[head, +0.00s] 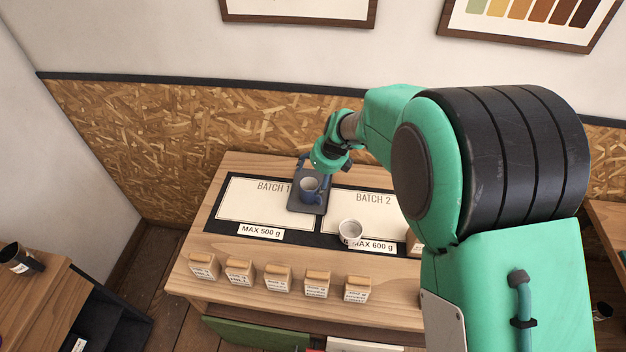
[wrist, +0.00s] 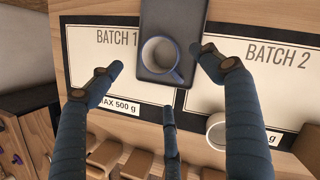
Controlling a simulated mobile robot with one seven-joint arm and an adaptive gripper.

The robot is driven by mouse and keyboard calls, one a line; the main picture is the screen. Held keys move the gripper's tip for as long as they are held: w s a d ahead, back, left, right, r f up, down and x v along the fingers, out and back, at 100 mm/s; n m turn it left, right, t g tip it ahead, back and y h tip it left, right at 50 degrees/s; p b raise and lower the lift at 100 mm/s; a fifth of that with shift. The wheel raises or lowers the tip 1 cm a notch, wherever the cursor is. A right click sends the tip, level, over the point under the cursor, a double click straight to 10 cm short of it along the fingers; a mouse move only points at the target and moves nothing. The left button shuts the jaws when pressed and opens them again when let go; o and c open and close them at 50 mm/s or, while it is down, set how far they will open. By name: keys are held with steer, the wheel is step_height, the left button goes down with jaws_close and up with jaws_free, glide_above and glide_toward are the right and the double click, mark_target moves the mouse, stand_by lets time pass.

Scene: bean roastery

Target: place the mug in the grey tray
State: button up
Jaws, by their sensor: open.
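A blue mug with a pale inside (head: 311,191) stands upright on the dark grey tray (head: 297,206). In the wrist view the mug (wrist: 160,57) sits on the tray (wrist: 150,12), with its handle toward the lower right. My gripper (head: 313,168) is open above the far part of the tray. In the wrist view its blue fingers (wrist: 158,70) are spread, with the mug seen between them and nothing held. I cannot tell how far the fingertips are above the tray.
A white cup (head: 350,231) stands to the right, at the lower edge of the BATCH 2 card (head: 368,206). The BATCH 1 card (head: 255,203) lies left of the tray and is clear. Several labelled wood-topped blocks (head: 278,278) line the table's front.

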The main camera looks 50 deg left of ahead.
steer(key=shift+v, duration=1.3)
steer(key=w+d+r+n+t, duration=0.15)
steer(key=w+d+r, duration=0.25)
steer(key=d+r, duration=0.4)
steer(key=w+d+r+n, duration=0.2)
steer(key=w+d+r, duration=0.3)
steer(key=d, duration=0.5)
steer(key=w+d+r+n+t, duration=0.15)
steer(key=w+d+r, duration=0.25)
steer(key=d+r, duration=0.4)
steer(key=s+d+r+n+h, duration=0.1)
steer(key=d+r+n, duration=0.25)
steer(key=d, duration=0.85)
steer(key=s+d+r+n, duration=0.15)
steer(key=d+r, duration=0.25)
steer(key=d, duration=0.8)
steer(key=s+d+n+t+h, duration=0.1)
steer(key=s+d+n, duration=0.2)
steer(key=s+d, duration=0.6)
steer(key=s+d+n+t+h, duration=0.1)
steer(key=s+d+n, duration=0.3)
steer(key=s+d, duration=0.5)
steer(key=d+r+h, duration=0.1)
steer(key=d, duration=0.7)
steer(key=shift+s+d+n+t, duration=0.15)
steer(key=shift+d+n+t, duration=0.15)
steer(key=shift+d, duration=0.05)
